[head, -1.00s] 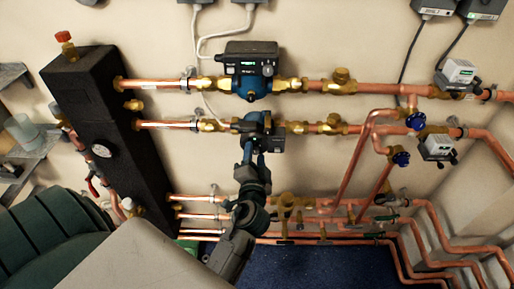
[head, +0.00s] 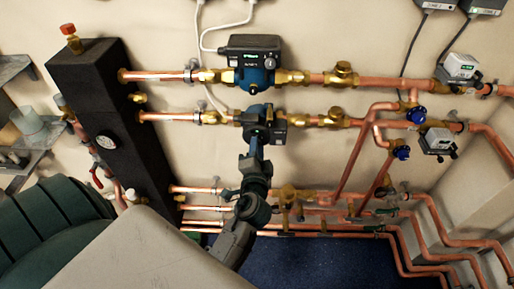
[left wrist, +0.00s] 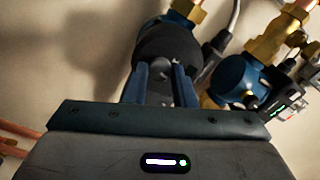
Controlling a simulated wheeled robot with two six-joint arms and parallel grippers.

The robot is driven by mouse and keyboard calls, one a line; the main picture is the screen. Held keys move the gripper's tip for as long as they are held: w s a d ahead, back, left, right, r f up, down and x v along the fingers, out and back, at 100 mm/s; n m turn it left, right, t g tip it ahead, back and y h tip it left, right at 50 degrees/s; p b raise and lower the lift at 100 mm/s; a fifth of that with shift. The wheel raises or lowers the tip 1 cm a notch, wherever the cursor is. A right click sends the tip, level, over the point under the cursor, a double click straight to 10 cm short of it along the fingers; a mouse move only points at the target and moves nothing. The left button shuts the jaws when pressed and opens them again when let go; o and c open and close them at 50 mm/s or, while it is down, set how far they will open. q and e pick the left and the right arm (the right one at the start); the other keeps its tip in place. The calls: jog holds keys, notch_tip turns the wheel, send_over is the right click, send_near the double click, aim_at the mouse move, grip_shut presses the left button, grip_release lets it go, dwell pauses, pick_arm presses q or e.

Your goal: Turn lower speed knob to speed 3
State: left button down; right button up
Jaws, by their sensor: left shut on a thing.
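The lower pump (head: 279,131) sits on the second copper pipe, with a dark control box at its side. My left gripper (head: 257,138) reaches up from below to the front of this pump and covers much of it. In the left wrist view a round black knob (left wrist: 166,42) is between the two fingers of my left gripper (left wrist: 162,82), which are shut on it. The knob's markings and speed setting cannot be read. Blue pump housing shows behind the knob. My right gripper is not in view.
The upper pump (head: 254,62) with its dark control box is just above. A black manifold block (head: 108,120) with a gauge stands at the left. Copper pipes (head: 330,212) run below and right of my left arm. Blue-handled valves (head: 416,115) are at the right.

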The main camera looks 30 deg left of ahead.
pick_arm(q)
jog(key=shift+r+m+p, duration=0.15)
jog(key=shift+m+p, duration=1.2)
jog(key=shift+m, duration=2.15)
jog(key=c, duration=1.5)
grip_release()
jog(key=o, duration=0.3)
jog(key=shift+w, duration=0.1)
jog(key=shift+a+f, duration=0.1)
jog(key=shift+f, duration=0.1)
